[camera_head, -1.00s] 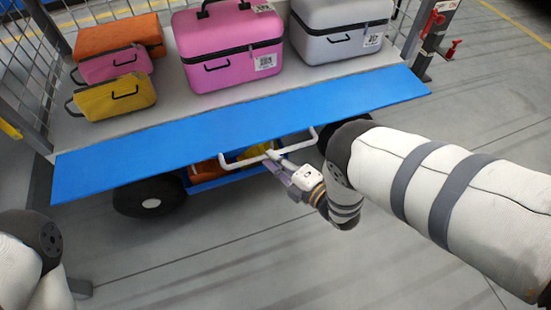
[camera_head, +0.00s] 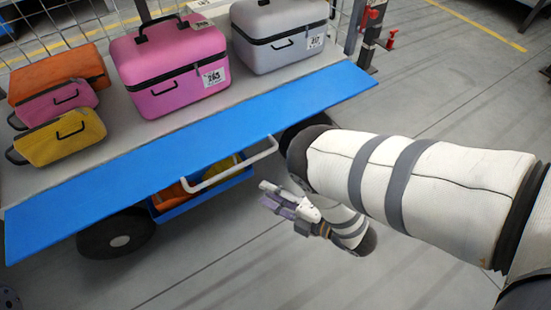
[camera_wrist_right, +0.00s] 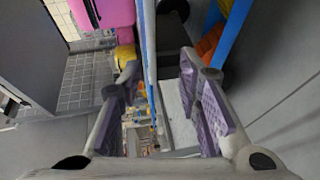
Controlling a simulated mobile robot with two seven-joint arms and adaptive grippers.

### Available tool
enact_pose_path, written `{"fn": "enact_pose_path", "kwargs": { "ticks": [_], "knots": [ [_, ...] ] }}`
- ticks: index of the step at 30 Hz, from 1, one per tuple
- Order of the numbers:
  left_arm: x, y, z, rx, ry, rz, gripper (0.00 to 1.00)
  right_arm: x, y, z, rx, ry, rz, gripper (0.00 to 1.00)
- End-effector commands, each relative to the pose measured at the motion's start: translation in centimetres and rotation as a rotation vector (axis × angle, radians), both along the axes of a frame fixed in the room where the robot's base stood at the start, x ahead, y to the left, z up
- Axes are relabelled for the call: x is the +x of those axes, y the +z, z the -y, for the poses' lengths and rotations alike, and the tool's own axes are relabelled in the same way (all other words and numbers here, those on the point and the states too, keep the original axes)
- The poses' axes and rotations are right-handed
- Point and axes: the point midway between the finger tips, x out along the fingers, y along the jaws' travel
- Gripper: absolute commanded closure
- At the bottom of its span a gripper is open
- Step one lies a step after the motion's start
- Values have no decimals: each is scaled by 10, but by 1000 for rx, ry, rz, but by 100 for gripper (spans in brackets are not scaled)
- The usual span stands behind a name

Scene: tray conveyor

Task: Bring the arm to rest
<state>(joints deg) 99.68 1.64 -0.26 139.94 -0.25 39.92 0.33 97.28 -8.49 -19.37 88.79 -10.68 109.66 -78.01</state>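My right gripper (camera_head: 272,198) hangs in front of the cart, below and to the right of a white handle bar (camera_head: 238,164), and looks apart from it. In the right wrist view the two purple-padded fingers (camera_wrist_right: 160,75) stand well apart with nothing held between them. The handle bar belongs to a blue tray (camera_head: 203,198) under the cart's blue front edge (camera_head: 190,152). Orange and yellow items (camera_head: 176,194) lie in the tray, mostly hidden under the edge. My left gripper is not in view.
The cart deck carries a pink case (camera_head: 165,75), a grey case (camera_head: 280,45) and orange (camera_head: 62,73), small pink (camera_head: 60,103) and yellow (camera_head: 62,137) bags. A dark wheel (camera_head: 116,232) is below. Red fittings (camera_head: 370,20) stand upper right. The grey floor in front is clear.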

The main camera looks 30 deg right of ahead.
Motion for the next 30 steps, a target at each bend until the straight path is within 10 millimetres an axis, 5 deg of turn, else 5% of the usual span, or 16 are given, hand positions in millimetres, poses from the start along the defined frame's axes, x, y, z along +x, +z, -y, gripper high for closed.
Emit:
{"fn": "enact_pose_path", "kwargs": {
  "ticks": [5, 17, 20, 23, 27, 30],
  "knots": [
    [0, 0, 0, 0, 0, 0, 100, -16, 3, 7, 0, 0, -1, 69],
    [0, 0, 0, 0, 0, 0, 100, -17, 3, 8, 1, 0, 0, 69],
    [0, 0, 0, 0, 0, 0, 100, -26, -10, 16, 20, -44, -93, 69],
    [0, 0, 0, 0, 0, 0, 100, -72, -52, 41, 103, -228, -422, 69],
    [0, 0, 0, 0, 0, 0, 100, -197, -96, 73, 270, -676, -990, 69],
    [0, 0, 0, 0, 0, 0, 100, -297, -91, 77, 356, -1035, -1314, 69]
  ]
}}
